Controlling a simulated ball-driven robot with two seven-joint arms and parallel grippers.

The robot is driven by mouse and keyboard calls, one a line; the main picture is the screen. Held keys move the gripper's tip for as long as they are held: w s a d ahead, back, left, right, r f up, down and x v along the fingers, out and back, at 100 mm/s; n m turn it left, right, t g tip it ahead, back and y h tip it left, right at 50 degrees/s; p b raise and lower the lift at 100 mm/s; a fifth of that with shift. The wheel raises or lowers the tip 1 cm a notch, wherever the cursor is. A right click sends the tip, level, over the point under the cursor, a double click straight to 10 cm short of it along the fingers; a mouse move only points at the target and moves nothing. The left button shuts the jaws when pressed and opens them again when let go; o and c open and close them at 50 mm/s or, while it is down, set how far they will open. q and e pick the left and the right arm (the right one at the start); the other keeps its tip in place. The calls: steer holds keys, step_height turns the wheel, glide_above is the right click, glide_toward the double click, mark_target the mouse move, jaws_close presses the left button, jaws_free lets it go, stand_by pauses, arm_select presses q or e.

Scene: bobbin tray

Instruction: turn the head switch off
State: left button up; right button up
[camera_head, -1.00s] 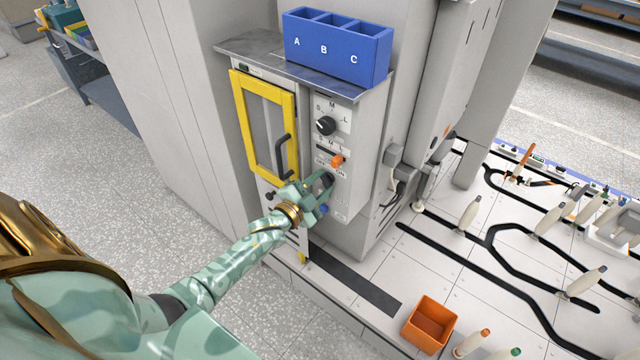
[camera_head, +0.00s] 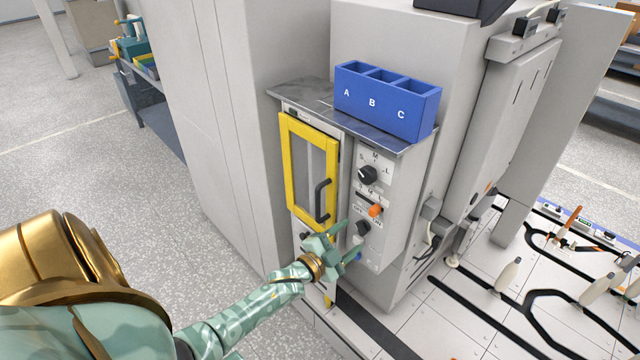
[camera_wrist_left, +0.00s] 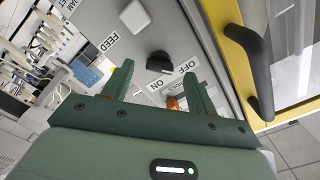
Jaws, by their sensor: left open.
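A black rotary switch (camera_head: 362,228) sits on the grey control panel, below an orange lever (camera_head: 376,210). In the left wrist view the switch (camera_wrist_left: 159,62) has OFF and ON labels beside it; its pointing direction is hard to tell. My left gripper (camera_head: 345,242) is open and empty, just in front of and slightly below the switch in the head view. In the left wrist view its two fingers (camera_wrist_left: 158,75) are spread, with the switch showing beyond the gap, apart from them. The orange lever is partly hidden behind the gripper there. My right gripper is out of view.
A yellow-framed door (camera_head: 290,165) with a black handle (camera_head: 321,201) stands left of the panel. A larger black knob (camera_head: 367,174) is above. A blue bin (camera_head: 420,125) marked A, B, C rests on the metal shelf. Open floor lies at left.

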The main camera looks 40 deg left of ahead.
arm_select(q)
steer(key=s+a+p, duration=0.1)
steer(key=s, duration=1.2)
